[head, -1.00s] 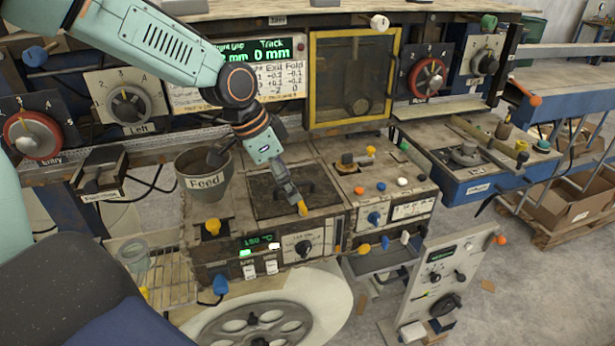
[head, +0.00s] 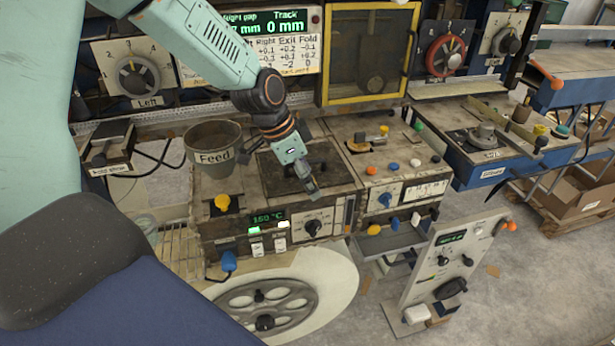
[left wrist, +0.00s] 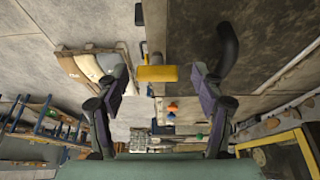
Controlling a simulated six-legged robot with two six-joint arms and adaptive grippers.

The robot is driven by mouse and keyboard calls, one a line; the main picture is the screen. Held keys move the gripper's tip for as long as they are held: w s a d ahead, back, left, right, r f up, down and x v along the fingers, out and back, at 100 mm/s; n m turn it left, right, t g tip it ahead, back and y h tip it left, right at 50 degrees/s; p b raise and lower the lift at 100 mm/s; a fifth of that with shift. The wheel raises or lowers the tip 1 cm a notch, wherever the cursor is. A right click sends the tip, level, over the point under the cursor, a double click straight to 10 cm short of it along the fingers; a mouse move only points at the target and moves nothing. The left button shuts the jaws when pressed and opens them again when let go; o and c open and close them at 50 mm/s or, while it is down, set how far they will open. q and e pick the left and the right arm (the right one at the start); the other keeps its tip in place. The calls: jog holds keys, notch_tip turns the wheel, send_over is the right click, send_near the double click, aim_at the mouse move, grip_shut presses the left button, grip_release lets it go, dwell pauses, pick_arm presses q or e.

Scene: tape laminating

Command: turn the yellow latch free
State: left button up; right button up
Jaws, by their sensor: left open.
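The yellow latch (left wrist: 157,73) shows in the left wrist view as a short flat bar on a dark stem, at the edge of a dark plate. My left gripper (left wrist: 160,84) is open, with one finger on each side of the latch and a visible gap to both. In the head view my left gripper (head: 314,196) is over the front right edge of the dark lid (head: 275,180), pointing down, and it hides the latch. How far the fingertips are above the latch is unclear. My right gripper is in neither view.
A black curved handle (left wrist: 228,48) stands close by the right finger in the wrist view. The Feed pot (head: 213,150) stands left of the lid. Other yellow knobs (head: 222,202) and coloured buttons (head: 393,166) sit on the panels nearby.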

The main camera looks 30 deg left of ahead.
pick_arm(q)
jog(key=shift+s+d+r, duration=0.2)
jog(key=shift+d+r, duration=0.1)
jog(key=shift+d, duration=0.05)
jog(key=shift+c, duration=0.2)
jog(key=shift+d, duration=0.1)
jog(key=shift+c, duration=0.7)
jog(key=shift+w+a+f, duration=0.2)
jog(key=shift+w+a, duration=0.1)
jog(key=shift+w, duration=0.05)
jog(key=c, duration=0.5)
jog(key=shift+r, duration=0.1)
jog(key=c, duration=0.5)
jog(key=shift+o, duration=0.2)
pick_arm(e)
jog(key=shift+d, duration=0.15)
